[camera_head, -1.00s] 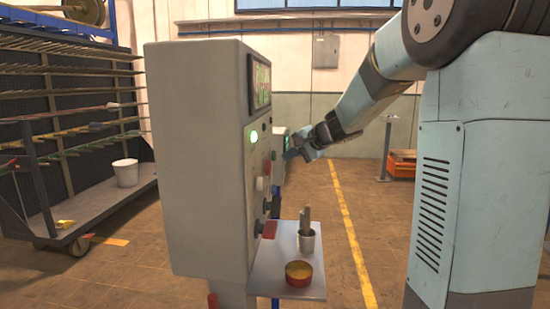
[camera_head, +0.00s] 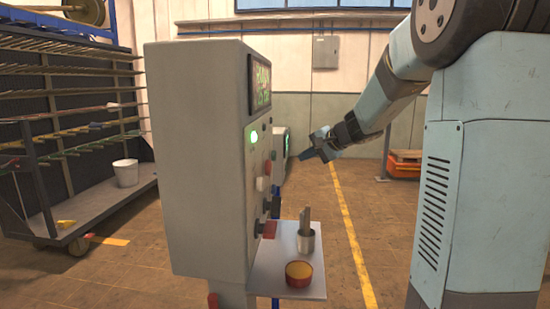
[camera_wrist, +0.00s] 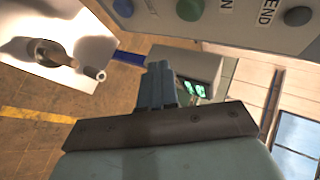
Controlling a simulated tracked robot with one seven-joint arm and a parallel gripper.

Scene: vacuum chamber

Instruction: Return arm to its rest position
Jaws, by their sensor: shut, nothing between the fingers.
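My gripper (camera_head: 306,155) is at the end of my arm, to the right of the grey control cabinet (camera_head: 205,160) in the head view, apart from its button face. Its fingers are shut and empty. In the wrist view my shut fingers (camera_wrist: 158,80) point away from the camera, with the cabinet's button panel (camera_wrist: 235,20) at the top edge. A green button (camera_wrist: 190,9) and a dark button marked END show there. The arm is bent down from the shoulder, in the open space beside the cabinet.
A shelf (camera_head: 290,270) on the cabinet's front holds a metal cup (camera_head: 305,241) with rods and a red-yellow tin (camera_head: 299,273). A smaller grey box with a green screen (camera_head: 281,145) stands behind. A rod rack (camera_head: 65,130) is at left. Floor between cabinet and my body is clear.

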